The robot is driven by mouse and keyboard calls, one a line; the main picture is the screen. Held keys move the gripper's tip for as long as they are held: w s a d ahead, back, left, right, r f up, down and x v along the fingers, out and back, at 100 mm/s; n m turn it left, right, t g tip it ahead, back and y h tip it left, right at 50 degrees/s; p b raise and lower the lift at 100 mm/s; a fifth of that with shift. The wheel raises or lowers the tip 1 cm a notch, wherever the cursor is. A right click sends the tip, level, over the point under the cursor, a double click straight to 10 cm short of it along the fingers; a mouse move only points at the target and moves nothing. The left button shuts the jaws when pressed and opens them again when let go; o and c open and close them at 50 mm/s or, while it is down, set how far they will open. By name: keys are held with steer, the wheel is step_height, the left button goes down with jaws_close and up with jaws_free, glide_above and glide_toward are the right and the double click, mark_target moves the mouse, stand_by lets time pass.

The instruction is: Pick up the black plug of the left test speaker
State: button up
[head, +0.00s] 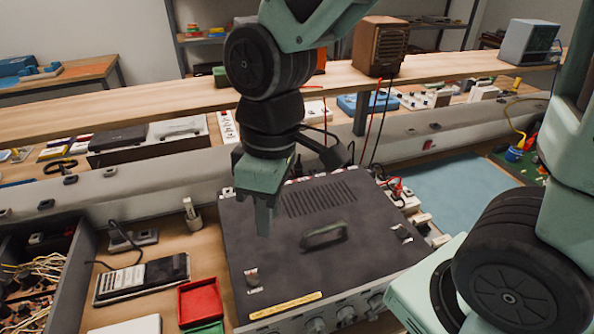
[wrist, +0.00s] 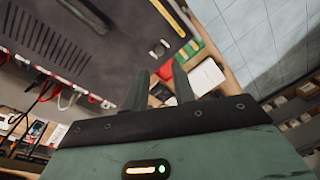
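I cannot make out a black plug for certain in either view. A brown wooden box that looks like a speaker (head: 380,47) stands on the raised shelf, with thin red and black leads (head: 373,125) hanging below it. Red and black leads (wrist: 45,92) also show behind the dark amplifier-like unit in the wrist view. My gripper (head: 265,215) points down above that dark-topped unit (head: 335,255), toward its left side. In the wrist view my gripper (wrist: 160,82) has its two fingers apart, with nothing held between them.
The wooden shelf (head: 160,100) runs across behind the unit. A grey box (head: 528,42) stands at its right. A red tray (head: 199,302), a keypad device (head: 142,280) and a bin of wires (head: 40,270) lie left. A blue mat (head: 460,190) is clear at right.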

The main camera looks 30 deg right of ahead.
steer(key=w+d+n, duration=0.2)
steer(key=w+d, duration=0.2)
steer(key=w, duration=0.6)
steer(key=n+t+y+p, duration=0.1)
steer(key=n+y+p, duration=0.2)
steer(key=n+p, duration=0.1)
glide_above(299, 165)
steer(key=d, duration=0.2)
steer(key=f, duration=1.1)
steer(key=shift+a+f, duration=0.2)
steer(key=shift+f, duration=0.1)
steer(key=shift+t, duration=0.3)
steer(key=shift+s+d+p+x, duration=0.15)
steer(key=shift+p+x, duration=0.75)
steer(key=shift+x, duration=0.55)
steer(key=shift+s+d+p+x, duration=0.15)
steer(key=shift+p+x, duration=0.7)
steer(key=shift+x, duration=0.65)
steer(key=shift+w+f, duration=0.1)
steer(key=shift+w, duration=0.05)
jaws_close()
